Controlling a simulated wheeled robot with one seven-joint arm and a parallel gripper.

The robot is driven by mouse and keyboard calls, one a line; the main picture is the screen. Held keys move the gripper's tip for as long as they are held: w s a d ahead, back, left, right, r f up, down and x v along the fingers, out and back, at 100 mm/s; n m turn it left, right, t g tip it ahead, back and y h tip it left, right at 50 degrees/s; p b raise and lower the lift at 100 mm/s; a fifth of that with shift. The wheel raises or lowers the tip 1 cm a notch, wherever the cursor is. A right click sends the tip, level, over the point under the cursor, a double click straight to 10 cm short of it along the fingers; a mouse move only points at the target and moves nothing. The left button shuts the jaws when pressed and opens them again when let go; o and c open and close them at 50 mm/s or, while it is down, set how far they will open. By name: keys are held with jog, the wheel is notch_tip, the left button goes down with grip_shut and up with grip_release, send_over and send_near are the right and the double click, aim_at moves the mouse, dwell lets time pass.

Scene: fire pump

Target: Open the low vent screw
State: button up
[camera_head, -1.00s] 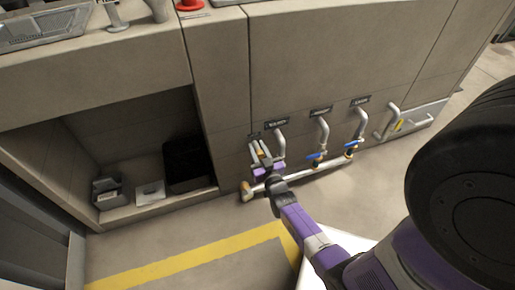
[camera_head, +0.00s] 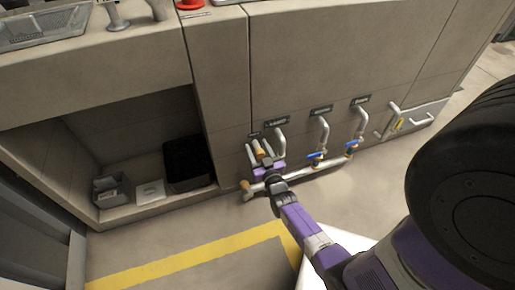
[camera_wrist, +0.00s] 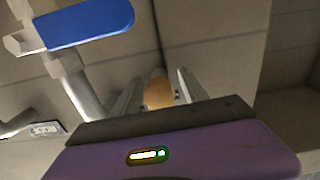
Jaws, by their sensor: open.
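A brass-coloured knob (camera_wrist: 158,90), seemingly the low vent screw, shows between my gripper's fingers in the wrist view. It also shows in the head view (camera_head: 259,152), low on the panel near the left end of the pipe row. My gripper (camera_head: 257,149) is open, with one finger on each side of the knob. In the wrist view my gripper (camera_wrist: 156,88) shows a gap between each finger and the knob. The knob's lower part is hidden behind the gripper body.
A blue valve handle (camera_wrist: 88,22) on a silver pipe fills the upper left of the wrist view. In the head view, blue-handled valves (camera_head: 316,156) sit along a low horizontal pipe (camera_head: 300,171) to the right. An open recess holds a black bin (camera_head: 188,164) at left.

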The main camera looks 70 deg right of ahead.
aim_at(261, 156)
jog(key=p+v, duration=0.2)
jog(key=v, duration=0.4)
jog(key=shift+s+a, duration=0.6)
jog(key=shift+a, duration=0.1)
